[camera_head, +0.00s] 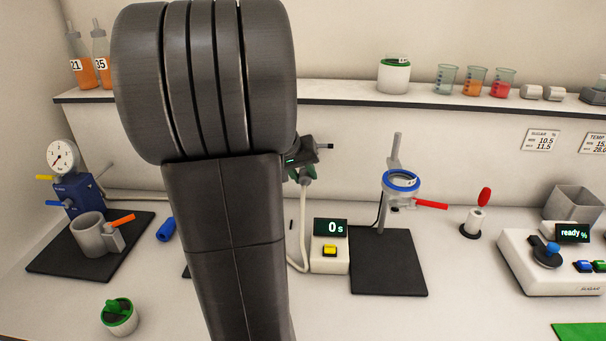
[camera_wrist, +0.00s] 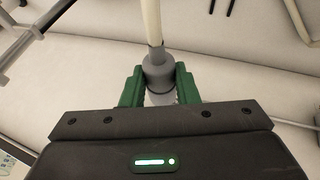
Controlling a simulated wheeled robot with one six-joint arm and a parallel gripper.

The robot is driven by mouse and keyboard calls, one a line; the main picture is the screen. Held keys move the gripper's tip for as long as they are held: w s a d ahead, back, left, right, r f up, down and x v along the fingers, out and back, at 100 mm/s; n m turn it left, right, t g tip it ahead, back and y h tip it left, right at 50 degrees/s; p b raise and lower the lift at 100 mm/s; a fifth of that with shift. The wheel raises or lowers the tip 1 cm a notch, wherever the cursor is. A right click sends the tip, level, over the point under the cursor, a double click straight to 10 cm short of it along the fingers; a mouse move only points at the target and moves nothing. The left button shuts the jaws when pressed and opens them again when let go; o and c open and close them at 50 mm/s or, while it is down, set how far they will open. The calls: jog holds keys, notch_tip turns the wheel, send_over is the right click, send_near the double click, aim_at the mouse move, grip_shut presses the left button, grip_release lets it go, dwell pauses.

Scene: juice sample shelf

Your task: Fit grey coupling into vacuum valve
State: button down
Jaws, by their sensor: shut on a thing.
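The grey coupling (camera_wrist: 158,72) sits between the green fingers of my gripper (camera_wrist: 160,80), which is shut on it. A pale hose (camera_wrist: 153,20) runs from the coupling towards the top of the wrist view. In the head view my gripper (camera_head: 304,173) shows just right of my arm, above the bench, and the pale hose (camera_head: 303,240) hangs below it. The coupling is hard to make out there. I cannot identify the vacuum valve for certain; my arm hides the middle-left of the bench. A blue gauge unit (camera_head: 82,197) with yellow and blue levers stands at the left.
A timer (camera_head: 330,255) stands below my gripper. A stand with a blue ring (camera_head: 401,180) and red handle is to its right. A grey cup (camera_head: 90,236) and green-lidded jar (camera_head: 119,317) are at left. A shelf (camera_head: 340,103) runs behind. Metal rods (camera_wrist: 35,32) show in the wrist view.

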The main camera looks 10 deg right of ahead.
jog(key=shift+w+d, duration=0.2)
jog(key=shift+w, duration=0.55)
jog(key=shift+w+d, duration=0.2)
jog(key=shift+w, duration=0.55)
dwell(0.5)
jog(key=c, duration=1)
grip_release()
jog(key=shift+c, duration=0.2)
jog(key=shift+r, duration=0.1)
jog(key=v, duration=1.3)
jog(key=shift+s+a+r, duration=0.15)
jog(key=shift+s+r, duration=0.05)
jog(key=shift+s, duration=0.05)
jog(key=shift+f, duration=0.1)
jog(key=x, duration=1.3)
jog(key=shift+w+f, duration=0.15)
jog(key=shift+f, duration=0.15)
jog(key=shift+s+r, duration=0.1)
jog(key=shift+s, duration=0.2)
